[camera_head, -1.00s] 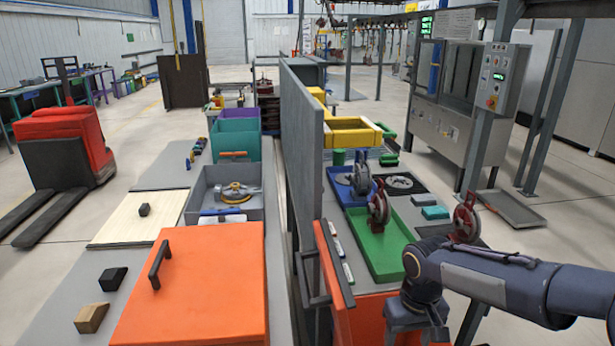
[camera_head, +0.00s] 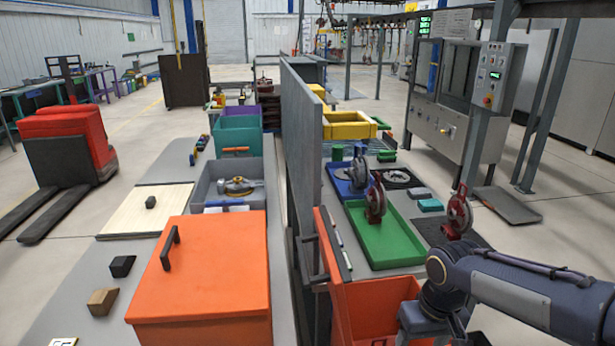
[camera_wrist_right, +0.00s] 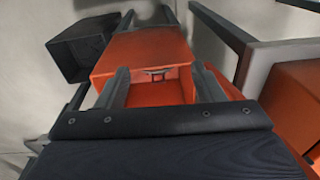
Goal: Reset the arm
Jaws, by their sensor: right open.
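My right arm (camera_head: 490,285) reaches in from the right edge of the head view, over the front of the right-hand table. Its gripper is hidden or below the frame there. In the right wrist view my right gripper (camera_wrist_right: 161,72) has its two fingers spread wide apart, with nothing between them. An orange bin (camera_wrist_right: 145,50) lies beyond and between the fingers; I cannot tell whether they touch it. My left arm and gripper are not in view.
A grey partition (camera_head: 303,150) divides the tables. An open orange bin (camera_head: 375,310) is beside my right arm. Beyond it are a green tray (camera_head: 375,245) and red hooked pulleys (camera_head: 459,212). A lidded orange box (camera_head: 205,270) stands left; a black bin (camera_wrist_right: 85,50) shows in the wrist view.

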